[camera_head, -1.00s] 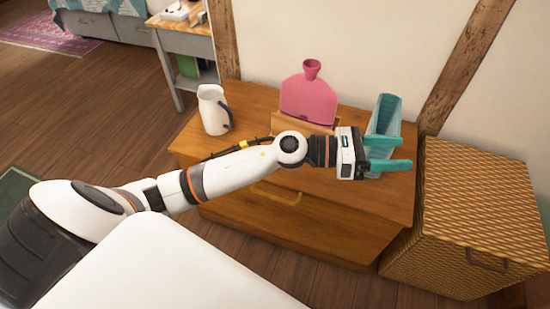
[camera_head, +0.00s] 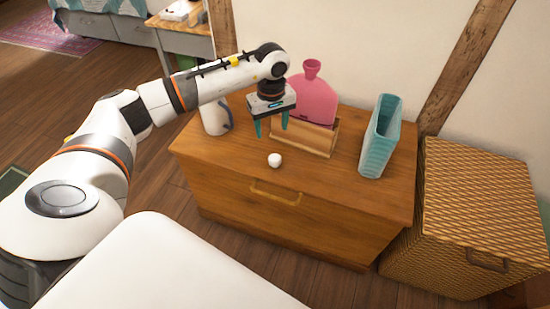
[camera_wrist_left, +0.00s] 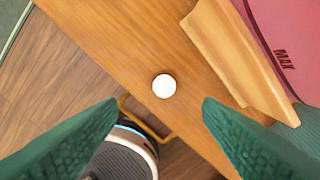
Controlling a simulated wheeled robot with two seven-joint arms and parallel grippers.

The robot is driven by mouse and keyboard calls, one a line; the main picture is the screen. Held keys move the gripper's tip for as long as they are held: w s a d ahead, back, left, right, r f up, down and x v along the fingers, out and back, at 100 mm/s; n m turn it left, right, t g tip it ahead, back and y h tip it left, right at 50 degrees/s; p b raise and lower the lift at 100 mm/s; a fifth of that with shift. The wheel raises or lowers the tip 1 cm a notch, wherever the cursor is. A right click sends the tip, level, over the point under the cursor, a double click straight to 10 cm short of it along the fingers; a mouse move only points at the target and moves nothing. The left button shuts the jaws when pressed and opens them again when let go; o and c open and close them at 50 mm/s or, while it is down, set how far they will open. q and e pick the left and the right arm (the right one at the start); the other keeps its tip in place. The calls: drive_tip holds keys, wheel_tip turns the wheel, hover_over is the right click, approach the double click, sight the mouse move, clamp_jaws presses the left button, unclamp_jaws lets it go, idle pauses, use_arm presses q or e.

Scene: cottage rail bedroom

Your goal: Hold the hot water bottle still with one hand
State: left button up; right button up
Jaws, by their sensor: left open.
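A pink hot water bottle (camera_head: 313,98) stands upright in a wooden holder (camera_head: 304,138) on the chest of drawers. My left gripper (camera_head: 272,128) is open and empty, pointing down just in front of and to the left of the bottle, apart from it. In the left wrist view, the bottle (camera_wrist_left: 284,40) shows at the upper right with dark "MAX" lettering, beside the holder's edge (camera_wrist_left: 232,55). A small white round object (camera_head: 274,160) lies on the chest top below the gripper, and it shows between the fingers in the left wrist view (camera_wrist_left: 164,86). My right gripper does not show.
A teal ribbed container (camera_head: 380,138) stands right of the holder. A white jug (camera_head: 213,117) with a dark handle stands at the left, partly behind my arm. A woven hamper (camera_head: 480,215) stands right of the chest (camera_head: 350,205). The front of the chest top is mostly clear.

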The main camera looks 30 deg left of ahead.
use_arm(q)
drive_tip(key=shift+f, duration=0.1)
drive_tip(key=b, duration=0.1)
hover_over(275, 158)
drive_tip(key=f, duration=0.6)
drive_tip(key=shift+a+f, duration=0.3)
drive_tip(key=shift+a, duration=0.05)
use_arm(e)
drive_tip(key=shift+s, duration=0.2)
use_arm(q)
drive_tip(key=shift+f, duration=0.1)
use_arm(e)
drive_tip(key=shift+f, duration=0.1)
use_arm(q)
drive_tip(key=shift+d+f, duration=0.1)
drive_tip(key=shift+f, duration=0.15)
drive_tip(key=f, duration=0.1)
drive_tip(key=f+b, duration=0.1)
drive_tip(key=f, duration=0.2)
drive_tip(key=shift+d+f, duration=0.25)
drive_tip(key=shift+f, duration=0.05)
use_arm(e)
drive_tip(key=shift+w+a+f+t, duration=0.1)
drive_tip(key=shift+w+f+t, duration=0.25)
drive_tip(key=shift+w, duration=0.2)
